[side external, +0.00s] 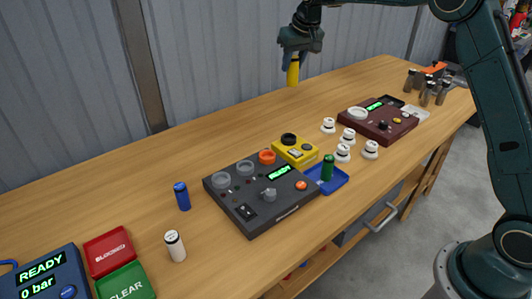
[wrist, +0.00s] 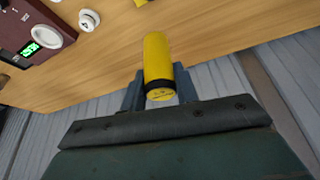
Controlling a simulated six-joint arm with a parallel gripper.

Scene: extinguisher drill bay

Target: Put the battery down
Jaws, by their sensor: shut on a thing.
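A yellow battery (side external: 293,73) hangs upright below my gripper (side external: 293,58) in the side external view, above the far part of the table near the wall. In the wrist view the battery (wrist: 157,66) sits between the two fingers of my gripper (wrist: 157,90), which is shut on it. Its end with a dark band faces the wrist camera. A blue battery (side external: 182,196) and a white battery (side external: 175,245) stand upright on the table at the left. A green battery (side external: 327,168) stands in a blue tray (side external: 336,184).
A dark grey device (side external: 243,217) with round sockets and a yellow device (side external: 295,151) stand mid-table. A maroon device (side external: 376,123) and several white knobs (side external: 343,152) are to the right. Red (side external: 108,252) and green (side external: 126,284) boxes lie front left. The table (side external: 235,125) along the wall is clear.

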